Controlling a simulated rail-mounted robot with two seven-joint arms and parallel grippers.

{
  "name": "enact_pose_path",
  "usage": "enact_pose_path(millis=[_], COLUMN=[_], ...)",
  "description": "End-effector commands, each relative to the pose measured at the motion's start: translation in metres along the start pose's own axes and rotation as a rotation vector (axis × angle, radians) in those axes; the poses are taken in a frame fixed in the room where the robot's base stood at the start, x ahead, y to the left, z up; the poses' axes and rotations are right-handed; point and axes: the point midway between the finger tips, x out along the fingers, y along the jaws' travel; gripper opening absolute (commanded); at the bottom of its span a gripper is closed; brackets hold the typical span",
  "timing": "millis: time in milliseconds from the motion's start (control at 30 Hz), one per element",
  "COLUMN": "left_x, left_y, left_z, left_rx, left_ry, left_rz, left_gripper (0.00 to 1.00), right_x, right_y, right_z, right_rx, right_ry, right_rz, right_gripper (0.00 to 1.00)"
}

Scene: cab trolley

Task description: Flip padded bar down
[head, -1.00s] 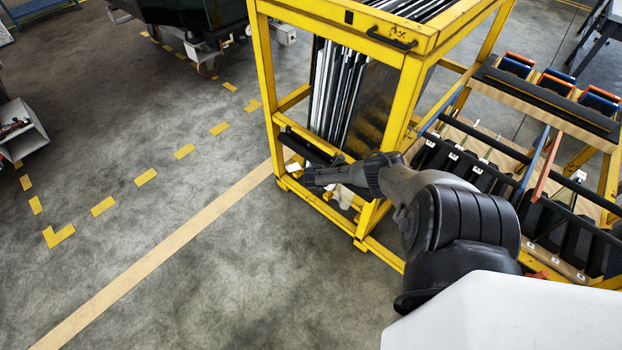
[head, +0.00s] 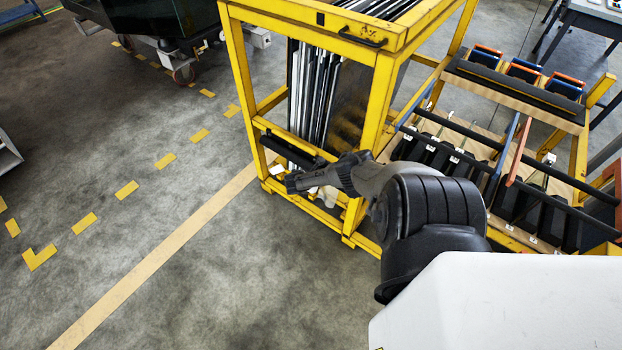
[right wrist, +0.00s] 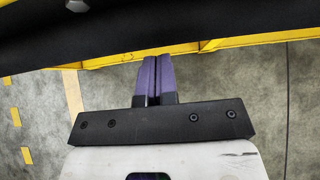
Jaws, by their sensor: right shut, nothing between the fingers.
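The black padded bar (head: 300,146) lies along the low front rail of the yellow trolley (head: 383,95) in the head view. In the right wrist view, a black padded surface (right wrist: 180,25) spans the top, likely the same bar, above a yellow rail. My right gripper (head: 291,184) is just in front of and below the bar in the head view. Its purple fingers (right wrist: 157,58) are shut together with nothing between them. The fingertips overlap the yellow rail in the wrist view; I cannot tell whether they touch it. My left gripper is not in view.
Several upright panels (head: 315,90) stand inside the trolley behind the bar. A yellow rack (head: 515,95) with black bins adjoins at right. A dark wheeled cart (head: 150,20) stands at top left. The floor in front and left is clear.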

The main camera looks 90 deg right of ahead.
Motion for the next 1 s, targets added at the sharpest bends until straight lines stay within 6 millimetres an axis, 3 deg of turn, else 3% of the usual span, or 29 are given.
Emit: enact_pose_path(millis=[300, 600, 1000], left_x=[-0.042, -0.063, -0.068], left_y=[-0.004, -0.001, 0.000], left_z=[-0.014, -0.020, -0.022], left_rx=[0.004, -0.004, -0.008], left_ry=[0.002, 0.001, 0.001], left_rz=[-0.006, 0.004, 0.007], left_gripper=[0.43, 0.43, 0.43], right_x=[-0.055, -0.100, -0.116], right_y=[-0.001, -0.001, -0.001], right_z=[0.000, -0.001, -0.002], right_rx=[0.005, 0.006, 0.006], right_ry=[0.002, 0.001, -0.001], right_rz=[-0.002, -0.003, -0.004], right_gripper=[0.00, 0.00, 0.00])
